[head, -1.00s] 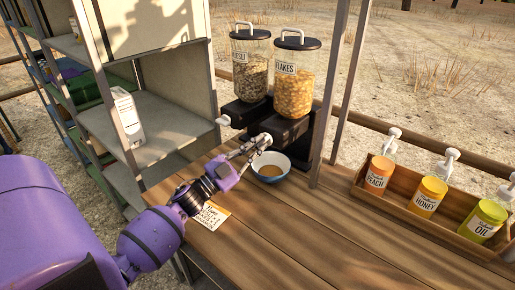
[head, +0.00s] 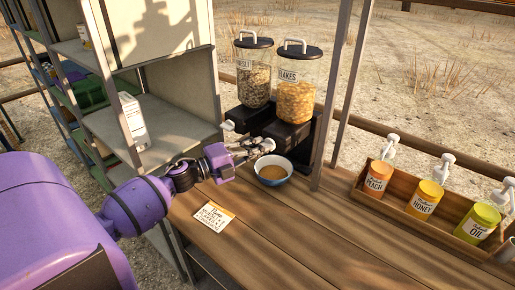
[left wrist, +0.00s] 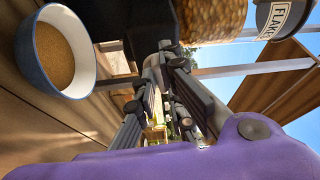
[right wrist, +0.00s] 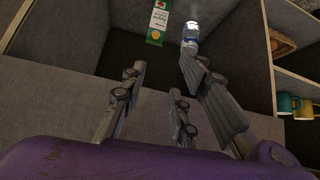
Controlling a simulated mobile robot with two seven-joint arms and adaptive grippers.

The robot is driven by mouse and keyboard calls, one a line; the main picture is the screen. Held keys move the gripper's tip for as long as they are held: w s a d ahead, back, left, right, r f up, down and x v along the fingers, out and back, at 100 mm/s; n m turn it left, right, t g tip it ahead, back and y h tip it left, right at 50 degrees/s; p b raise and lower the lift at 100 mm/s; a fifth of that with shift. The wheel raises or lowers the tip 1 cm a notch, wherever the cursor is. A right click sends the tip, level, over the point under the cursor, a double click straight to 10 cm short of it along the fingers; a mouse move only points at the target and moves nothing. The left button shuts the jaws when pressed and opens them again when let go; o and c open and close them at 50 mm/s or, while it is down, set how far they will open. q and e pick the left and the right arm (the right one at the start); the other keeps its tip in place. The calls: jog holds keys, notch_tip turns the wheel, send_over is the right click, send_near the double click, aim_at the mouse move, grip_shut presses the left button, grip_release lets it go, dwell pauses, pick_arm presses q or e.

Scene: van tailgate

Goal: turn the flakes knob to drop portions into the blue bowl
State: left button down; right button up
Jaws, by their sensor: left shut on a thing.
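The flakes dispenser (head: 297,100) is a clear canister of orange flakes with a black lid, on a black base. My left gripper (head: 262,148) is shut on the pale flakes knob (head: 268,143) at the front of that base. The fingers hide much of the knob, in the left wrist view too. The blue bowl (head: 289,175) stands upright on the table below the dispenser, just right of the gripper, with brown contents; it also shows in the left wrist view (left wrist: 88,82). My right gripper (right wrist: 163,75) is open and empty, facing a grey shelf compartment.
A second dispenser (head: 253,82) stands left of the flakes. A lettered card (head: 213,217) lies on the wooden table (head: 300,240). A wooden crate (head: 413,222) holds peach, honey and oil pump bottles at right. A metal post (head: 343,95) rises beside the dispensers. The table's front is clear.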

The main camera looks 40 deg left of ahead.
pick_arm(q)
jog(key=shift+r+m, duration=0.1)
jog(key=shift+m, duration=0.3)
jog(key=shift+g, duration=0.3)
jog(key=c, duration=1.8)
grip_release()
jog(key=shift+c, duration=0.2)
jog(key=v, duration=1.2)
jog(key=shift+d, duration=0.1)
jog(key=shift+s, duration=0.1)
